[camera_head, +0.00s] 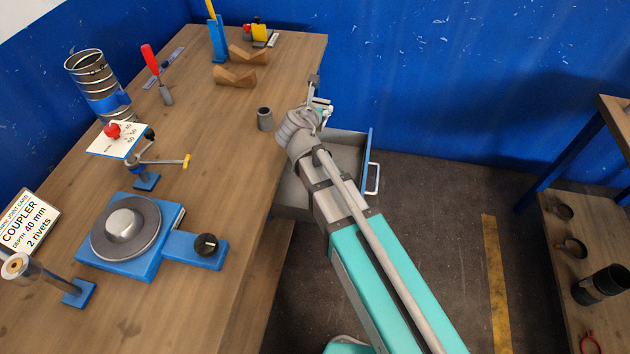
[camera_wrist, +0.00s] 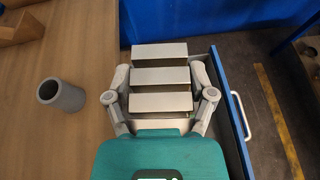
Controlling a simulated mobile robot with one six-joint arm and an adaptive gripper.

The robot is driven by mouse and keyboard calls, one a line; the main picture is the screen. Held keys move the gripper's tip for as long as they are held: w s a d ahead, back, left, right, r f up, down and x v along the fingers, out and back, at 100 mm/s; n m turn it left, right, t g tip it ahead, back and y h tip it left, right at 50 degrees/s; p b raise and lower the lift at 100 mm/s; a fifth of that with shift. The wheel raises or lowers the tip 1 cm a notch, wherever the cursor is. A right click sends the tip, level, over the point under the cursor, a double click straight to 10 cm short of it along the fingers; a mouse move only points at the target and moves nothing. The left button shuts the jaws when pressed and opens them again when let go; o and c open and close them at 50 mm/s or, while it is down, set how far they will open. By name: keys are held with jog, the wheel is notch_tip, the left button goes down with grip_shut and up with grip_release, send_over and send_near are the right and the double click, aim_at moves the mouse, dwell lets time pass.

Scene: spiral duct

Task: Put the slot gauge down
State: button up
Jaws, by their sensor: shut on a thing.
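The slot gauge (camera_wrist: 161,78) appears as a grey stepped metal block with several flat bars in the wrist view. It sits between the fingers of my gripper (camera_wrist: 160,72), which is shut on it. In the head view my gripper (camera_head: 318,107) is at the right edge of the workbench, by the open drawer. Only a small grey part of the gauge (camera_head: 314,82) shows there beyond the gripper. The gauge's underside is hidden, and I cannot tell whether it touches anything below.
The open drawer (camera_head: 369,158) juts out from the workbench (camera_head: 235,165), below my arm. Wooden V-blocks (camera_head: 235,76) lie farther back. A blue turntable fixture (camera_head: 150,262) stands near left. Bench space around the cup is clear.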

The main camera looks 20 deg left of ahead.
jog(key=s+d+f+m+h+b, duration=0.2)
jog(key=d+f+m+h+b, duration=0.1)
jog(key=d+f+b, duration=0.4)
jog(key=shift+s+d+f+h, duration=0.35)
jog(key=shift+s+d+h, duration=0.05)
jog(key=shift+d, duration=0.65)
jog(key=shift+w+a, duration=0.1)
jog(key=b, duration=0.9)
send_over(339, 156)
notch_tip(339, 156, down, 9)
jog(key=shift+s+d, duration=0.2)
jog(key=shift+s, duration=0.15)
jog(key=shift+w+a+f+b, duration=0.1)
jog(key=shift+w+f+b, duration=0.1)
jog(key=shift+f+b, duration=0.8)
jog(key=shift+w+a+f+b, duration=0.1)
jog(key=shift+w+f+b, duration=0.1)
jog(key=shift+f+b, duration=0.8)
